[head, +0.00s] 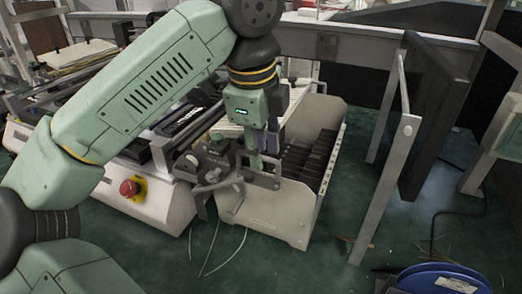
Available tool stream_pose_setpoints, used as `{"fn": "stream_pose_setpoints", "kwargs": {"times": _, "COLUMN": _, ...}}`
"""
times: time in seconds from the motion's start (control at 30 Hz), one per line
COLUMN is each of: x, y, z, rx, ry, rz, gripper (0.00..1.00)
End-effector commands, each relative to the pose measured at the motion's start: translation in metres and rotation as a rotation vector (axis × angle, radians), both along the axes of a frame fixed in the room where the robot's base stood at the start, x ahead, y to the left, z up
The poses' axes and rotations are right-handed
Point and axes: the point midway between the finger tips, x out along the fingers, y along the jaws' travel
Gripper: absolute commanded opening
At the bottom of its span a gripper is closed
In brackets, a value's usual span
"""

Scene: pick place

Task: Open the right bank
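A white-sided unit (262,217) with a row of dark slots (312,158) stands right of centre; it appears to be the right bank. A grey bracket or handle (264,180) sits at its front top edge. My gripper (263,166) points down at this bracket, with its fingertips at or very close to it. Whether the fingers grip the bracket, or how far apart they are, is not clear. Grey levers and dark knobs (212,160) stand just left of the fingers.
A white machine (150,200) with a red emergency button (131,187) stands left of the unit. A pale post (383,185) and dark panel (432,115) rise at right. A blue reel (435,279) lies at lower right. Thin cables cross the green floor.

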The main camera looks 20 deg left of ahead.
Motion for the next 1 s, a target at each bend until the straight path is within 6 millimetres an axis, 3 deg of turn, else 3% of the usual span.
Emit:
{"fn": "stream_pose_setpoints", "kwargs": {"times": 0.17, "x": 0.0000, "y": -0.0001, "z": 0.0005, "rx": 0.000, "ry": 0.000, "rz": -0.001, "gripper": 0.27}}
{"fn": "stream_pose_setpoints", "kwargs": {"times": 0.57, "x": -0.0001, "y": -0.0002, "z": 0.0006, "rx": 0.000, "ry": 0.000, "rz": -0.001, "gripper": 0.00}}
{"fn": "stream_pose_setpoints", "kwargs": {"times": 1.0, "x": -0.0004, "y": -0.0002, "z": 0.0004, "rx": 0.000, "ry": 0.001, "rz": -0.001, "gripper": 0.00}}
